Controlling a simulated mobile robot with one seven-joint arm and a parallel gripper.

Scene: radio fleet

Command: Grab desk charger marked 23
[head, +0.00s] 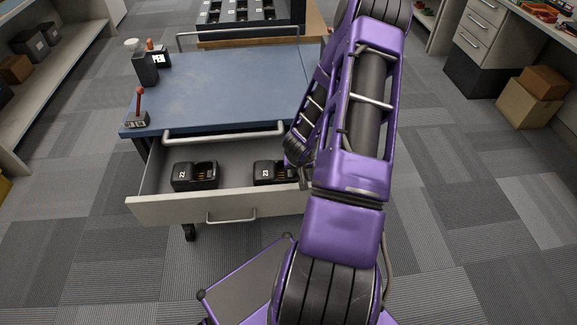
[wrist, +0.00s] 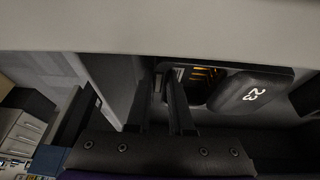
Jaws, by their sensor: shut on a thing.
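The desk charger marked 23 (head: 264,173) is black and sits toward the right of the open drawer, partly hidden by my arm in the head view. In the wrist view its label face (wrist: 250,93) and the gold contacts in its slot show on the right. My gripper (wrist: 160,88) is shut on the charger's near edge, with a finger on either side of the wall; the exact contact is dark. In the head view my gripper is mostly hidden behind the purple arm.
A second black charger marked 22 (head: 195,176) sits at the drawer's left. The pale drawer (head: 160,212) is pulled out under the blue-topped cart (head: 225,88). A radio (head: 145,68) and a red-handled item (head: 138,107) stand on the cart's left side.

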